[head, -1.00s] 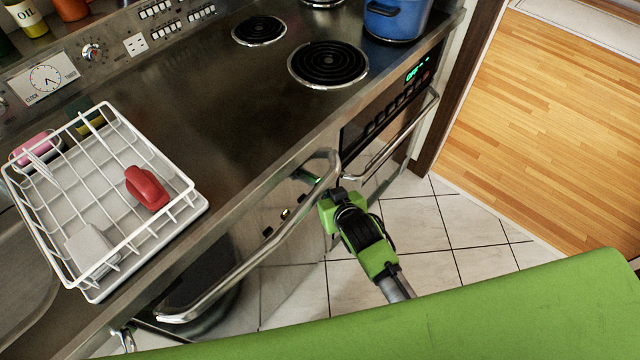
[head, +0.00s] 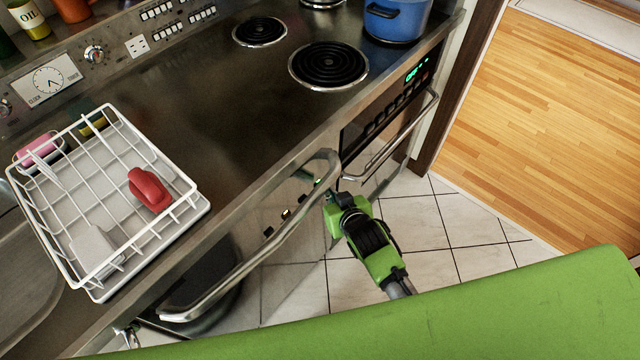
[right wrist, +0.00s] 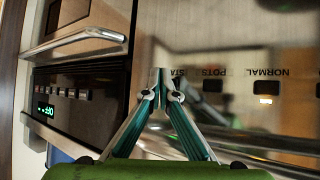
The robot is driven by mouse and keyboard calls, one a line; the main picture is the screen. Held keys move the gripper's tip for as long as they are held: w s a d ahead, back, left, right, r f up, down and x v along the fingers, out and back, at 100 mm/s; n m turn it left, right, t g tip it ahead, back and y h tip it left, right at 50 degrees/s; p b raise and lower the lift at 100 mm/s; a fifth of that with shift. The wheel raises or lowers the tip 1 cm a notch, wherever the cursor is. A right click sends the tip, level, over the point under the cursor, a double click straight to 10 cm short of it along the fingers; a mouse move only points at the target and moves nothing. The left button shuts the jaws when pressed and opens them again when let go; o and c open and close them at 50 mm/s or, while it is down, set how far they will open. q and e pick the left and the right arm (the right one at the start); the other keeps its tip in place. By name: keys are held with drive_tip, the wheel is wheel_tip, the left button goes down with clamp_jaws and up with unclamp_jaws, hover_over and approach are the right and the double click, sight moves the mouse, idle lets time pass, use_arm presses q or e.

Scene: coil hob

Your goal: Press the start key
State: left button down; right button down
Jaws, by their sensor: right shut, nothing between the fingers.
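The dishwasher's front panel (right wrist: 240,60) fills the right of the right wrist view, with its lettering upside down. A label starting "STA" shows just right of my fingertips, cut off by them; the start key itself is hidden behind my fingers. The POTS key (right wrist: 213,85) and the lit NORMAL key (right wrist: 266,88) sit further right. My right gripper (right wrist: 158,76) is shut and empty, its tips at the panel beside the "STA" label; I cannot tell if they touch. In the head view the right gripper (head: 329,194) is beside the handle's right end. My left gripper is not in view.
A curved metal handle (head: 255,262) runs along the front of the panel. The oven handle (head: 392,148) and lit oven display (head: 413,76) are to the right. A white dish rack (head: 152,238), coil burners (head: 328,65) and a blue pot (head: 397,20) stand on top.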

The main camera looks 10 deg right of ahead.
drive_tip(key=s+d+p, duration=0.1)
drive_tip(key=s, duration=0.1)
drive_tip(key=s+d+p, duration=0.1)
drive_tip(key=s+d, duration=0.1)
drive_tip(key=shift+p, duration=0.3)
idle(0.7)
drive_tip(key=s+d+f+g+h, duration=0.1)
drive_tip(key=s+d+f+g, duration=0.2)
drive_tip(key=s+f, duration=1.05)
drive_tip(key=s+d+f+g, duration=0.2)
drive_tip(key=s+f+g, duration=0.2)
drive_tip(key=s+f, duration=0.95)
drive_tip(key=s+d+f+g, duration=0.1)
drive_tip(key=s+f, duration=0.2)
drive_tip(key=s, duration=0.4)
drive_tip(key=s+d+f+g, duration=0.1)
drive_tip(key=s+f, duration=0.2)
drive_tip(key=s, duration=0.4)
drive_tip(key=shift+d+f+n+g, duration=0.3)
drive_tip(key=shift+d+n+g, duration=0.1)
